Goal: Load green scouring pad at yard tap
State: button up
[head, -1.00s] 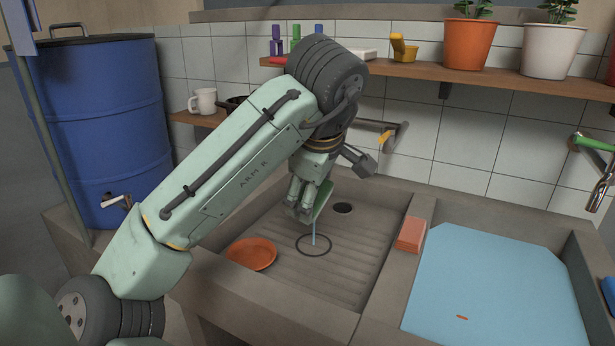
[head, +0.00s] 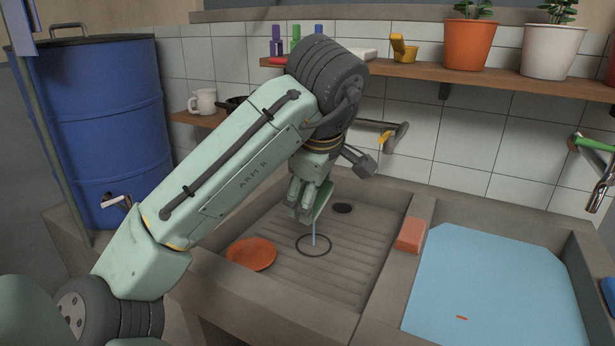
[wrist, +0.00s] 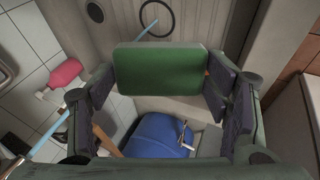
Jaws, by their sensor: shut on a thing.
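The green scouring pad (wrist: 160,70) is held between the fingers of my gripper (head: 308,212), as the wrist view shows. In the head view the pad (head: 323,198) shows as a thin green edge, tilted, above the ribbed sink. A wall tap with a yellow lever (head: 386,136) is at the back; my arm partly hides its spout. A thin blue line, seemingly a water stream (head: 314,239), drops to a dark ring (head: 314,246) on the sink floor.
An orange dish (head: 252,254) lies at the sink's left front. A reddish block (head: 410,235) sits on the divider beside a basin with a light blue surface (head: 490,280). A second tap (head: 597,180) is at far right. A blue barrel (head: 95,120) stands left; a shelf (head: 480,76) runs behind.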

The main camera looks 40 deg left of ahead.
jog(key=s+d+r+p, duration=0.3)
jog(key=r, duration=0.1)
jog(key=shift+s+d, duration=0.15)
jog(key=shift+d, duration=0.15)
dwell(0.9)
